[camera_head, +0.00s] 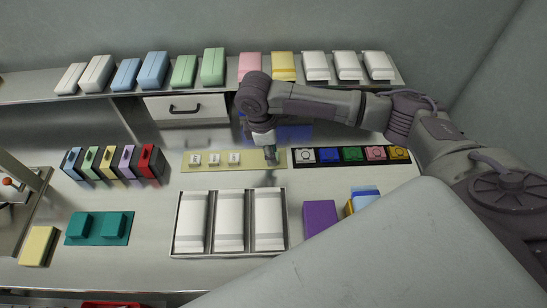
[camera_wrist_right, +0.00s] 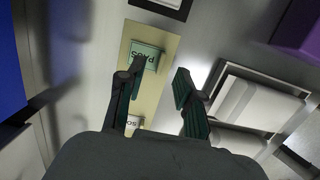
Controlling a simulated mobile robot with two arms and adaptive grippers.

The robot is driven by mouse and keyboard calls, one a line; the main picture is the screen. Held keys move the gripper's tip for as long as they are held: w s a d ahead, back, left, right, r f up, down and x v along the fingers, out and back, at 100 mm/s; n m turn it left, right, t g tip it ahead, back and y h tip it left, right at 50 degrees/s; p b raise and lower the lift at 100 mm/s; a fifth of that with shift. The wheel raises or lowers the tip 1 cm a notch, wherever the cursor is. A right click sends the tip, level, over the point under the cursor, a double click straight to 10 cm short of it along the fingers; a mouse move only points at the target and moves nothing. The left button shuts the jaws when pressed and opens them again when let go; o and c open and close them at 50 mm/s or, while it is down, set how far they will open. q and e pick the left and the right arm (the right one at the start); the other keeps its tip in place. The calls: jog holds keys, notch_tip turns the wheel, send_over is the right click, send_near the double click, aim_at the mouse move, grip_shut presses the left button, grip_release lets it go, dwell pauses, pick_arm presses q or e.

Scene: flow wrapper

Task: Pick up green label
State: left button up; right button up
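The green label (camera_wrist_right: 147,57) is a small green block with dark lettering on a pale yellow strip (camera_wrist_right: 152,92) in the right wrist view. My right gripper (camera_wrist_right: 158,80) is open and empty, with its fingers spread. The left finger in that view overlaps the near edge of the green label; contact cannot be told. In the head view my right gripper (camera_head: 270,155) points down over the right end of the yellow strip (camera_head: 252,161) and mostly hides the green label. My left gripper is not in view.
Several white labels (camera_head: 214,159) sit along the strip's left part. A black rack of coloured pieces (camera_head: 352,155) lies close on the right. A metal tray (camera_head: 248,222) with white packs stands in front, beside a purple block (camera_head: 320,217). A shelf of wrapped packs (camera_head: 210,72) runs behind.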

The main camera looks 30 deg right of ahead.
jog(key=shift+s+d+f, duration=0.1)
jog(key=shift+d+f, duration=0.05)
jog(key=shift+f, duration=0.4)
jog(key=shift+s+d+f, duration=0.1)
jog(key=shift+f, duration=0.7)
grip_shut()
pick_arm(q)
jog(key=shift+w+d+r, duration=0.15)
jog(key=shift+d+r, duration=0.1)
pick_arm(e)
jog(key=shift+r, duration=0.1)
